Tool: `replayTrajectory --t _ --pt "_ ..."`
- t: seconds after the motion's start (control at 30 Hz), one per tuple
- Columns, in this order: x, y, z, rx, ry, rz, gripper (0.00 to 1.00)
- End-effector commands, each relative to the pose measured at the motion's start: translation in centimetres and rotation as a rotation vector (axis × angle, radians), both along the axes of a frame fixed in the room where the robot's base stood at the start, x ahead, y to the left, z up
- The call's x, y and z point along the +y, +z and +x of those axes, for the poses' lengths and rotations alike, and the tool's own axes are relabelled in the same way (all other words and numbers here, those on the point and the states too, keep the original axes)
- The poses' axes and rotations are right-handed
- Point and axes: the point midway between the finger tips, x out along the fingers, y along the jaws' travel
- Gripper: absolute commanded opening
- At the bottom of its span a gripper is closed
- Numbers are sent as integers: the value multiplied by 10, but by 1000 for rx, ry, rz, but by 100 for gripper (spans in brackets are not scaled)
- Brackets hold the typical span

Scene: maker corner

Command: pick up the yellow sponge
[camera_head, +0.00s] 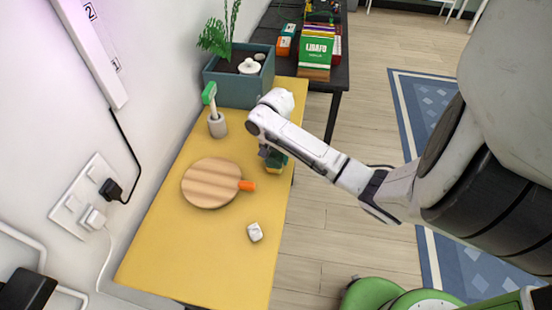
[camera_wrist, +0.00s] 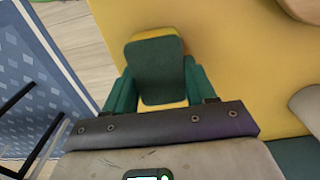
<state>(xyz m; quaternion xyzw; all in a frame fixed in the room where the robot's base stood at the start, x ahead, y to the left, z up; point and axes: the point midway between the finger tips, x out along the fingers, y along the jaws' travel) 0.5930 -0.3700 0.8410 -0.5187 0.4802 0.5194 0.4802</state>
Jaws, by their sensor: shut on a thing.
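The yellow sponge (camera_wrist: 157,71) has a dark green scouring face on top and yellow edges. In the wrist view it sits between the two green fingers of my gripper (camera_wrist: 152,92), which are shut on it. In the head view the sponge (camera_head: 276,167) shows partly below my gripper (camera_head: 272,158), near the right edge of the yellow table (camera_head: 233,262). My wrist hides part of it there. I cannot tell whether the sponge touches the table.
A round wooden board (camera_head: 208,183) and an orange piece (camera_head: 247,186) lie left of the gripper. A small white object (camera_head: 254,232) lies nearer. A holder with a green-headed brush (camera_head: 217,124) and a planter (camera_head: 238,88) stand farther back. The table's right edge is close.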

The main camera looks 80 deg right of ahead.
Motion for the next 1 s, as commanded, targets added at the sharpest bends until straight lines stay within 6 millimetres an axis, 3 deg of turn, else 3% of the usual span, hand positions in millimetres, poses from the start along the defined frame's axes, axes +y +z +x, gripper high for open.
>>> replayTrajectory --t 0.17,0.57,1.0 --pt "1 22 1 -3 2 -1 23" --pt "12 94 -53 -2 -5 0 23" --pt "25 111 -106 -1 -6 0 23"
